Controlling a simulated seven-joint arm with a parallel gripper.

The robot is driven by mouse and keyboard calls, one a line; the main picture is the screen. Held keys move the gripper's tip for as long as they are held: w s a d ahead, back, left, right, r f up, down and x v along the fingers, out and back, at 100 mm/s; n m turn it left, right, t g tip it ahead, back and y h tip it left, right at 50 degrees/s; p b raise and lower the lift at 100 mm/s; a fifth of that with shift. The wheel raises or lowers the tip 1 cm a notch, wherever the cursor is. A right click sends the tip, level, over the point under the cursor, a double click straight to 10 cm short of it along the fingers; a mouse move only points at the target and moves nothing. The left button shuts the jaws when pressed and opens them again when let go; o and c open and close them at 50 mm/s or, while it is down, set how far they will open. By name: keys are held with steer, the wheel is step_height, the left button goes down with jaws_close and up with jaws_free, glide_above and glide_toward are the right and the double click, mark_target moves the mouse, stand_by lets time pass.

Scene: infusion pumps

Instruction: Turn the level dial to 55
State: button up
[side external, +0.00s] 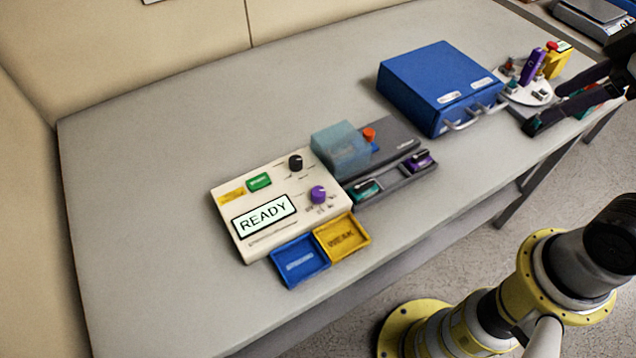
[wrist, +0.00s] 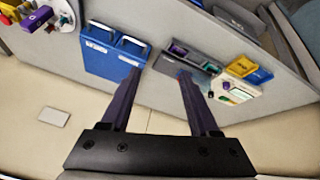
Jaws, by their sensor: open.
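The beige control panel (side external: 262,219) lies on the table with a display (side external: 264,214) reading READY. It carries a black dial (side external: 295,161) near its back edge and a purple dial (side external: 318,194) nearer the front right. The small marks around both dials are too small to read, so I cannot tell which is the level dial or its setting. My gripper (side external: 545,108) is open and empty at the right edge, far from the panel and near the round white stand. In the wrist view my gripper (wrist: 158,75) shows both fingers spread, with the panel (wrist: 232,95) small at the right.
A grey unit (side external: 392,136) with a clear teal cover (side external: 341,149) adjoins the panel's right. A blue drawer box (side external: 440,83) stands between it and the white stand (side external: 528,92). Blue (side external: 301,261) and yellow (side external: 342,237) trays sit before the panel. The table's left is clear.

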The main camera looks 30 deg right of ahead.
steer(key=w+a+r+n+g, duration=0.1)
steer(key=w+a+r+n, duration=0.45)
steer(key=w, duration=0.25)
steer(key=n+g, duration=0.5)
steer(key=n, duration=0.6)
glide_above(318, 191)
step_height(318, 191, down, 11)
step_height(318, 191, down, 14)
steer(key=shift+r, duration=0.1)
jaws_close()
